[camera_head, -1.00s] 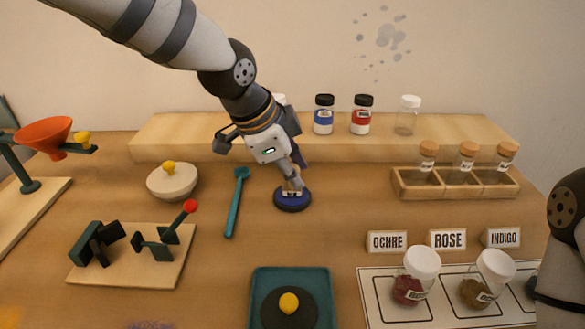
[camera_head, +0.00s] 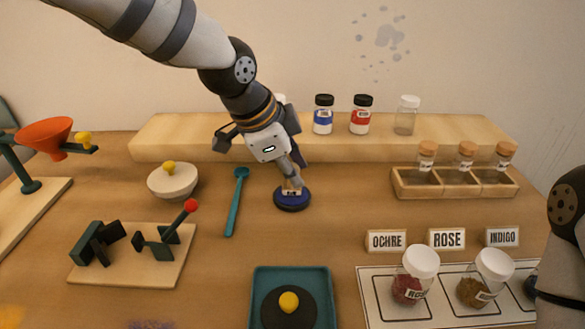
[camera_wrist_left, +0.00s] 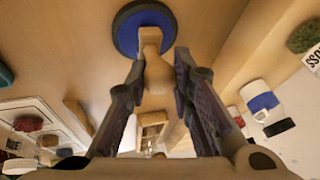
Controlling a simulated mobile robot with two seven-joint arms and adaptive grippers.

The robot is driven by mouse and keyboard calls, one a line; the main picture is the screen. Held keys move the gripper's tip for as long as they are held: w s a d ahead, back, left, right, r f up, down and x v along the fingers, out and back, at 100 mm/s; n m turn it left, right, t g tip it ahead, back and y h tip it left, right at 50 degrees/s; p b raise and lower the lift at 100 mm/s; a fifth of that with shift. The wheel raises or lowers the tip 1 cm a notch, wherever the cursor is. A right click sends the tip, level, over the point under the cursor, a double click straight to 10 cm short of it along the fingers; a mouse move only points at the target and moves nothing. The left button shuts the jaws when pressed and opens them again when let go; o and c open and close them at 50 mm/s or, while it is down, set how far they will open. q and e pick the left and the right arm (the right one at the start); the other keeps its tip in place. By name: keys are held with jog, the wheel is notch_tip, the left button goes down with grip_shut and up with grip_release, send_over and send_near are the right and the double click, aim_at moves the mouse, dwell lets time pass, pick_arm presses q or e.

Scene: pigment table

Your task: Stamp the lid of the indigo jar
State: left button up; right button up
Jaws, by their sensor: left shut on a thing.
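My left gripper (camera_head: 292,180) points down at the middle of the table, shut on a small wooden stamp. The stamp (camera_wrist_left: 157,72) shows between the fingers in the left wrist view. Its lower end is over the middle of a round blue ink pad (camera_head: 292,203) with a dark rim and seems to rest on it. The ink pad also shows in the left wrist view (camera_wrist_left: 128,32). An INDIGO sign (camera_head: 502,237) stands at the right. I cannot make out the indigo jar; my right arm covers that side. My right gripper is not in view.
Two white-lidded jars, red (camera_head: 408,288) and brown (camera_head: 472,291), stand on a pale mat (camera_head: 387,312). A teal spoon (camera_head: 236,205) lies left of the pad. A teal tray (camera_head: 262,277) is in front. A wooden rack (camera_head: 455,190) holds corked vials.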

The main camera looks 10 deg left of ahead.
pick_arm(q)
jog(key=shift+r, duration=3.35)
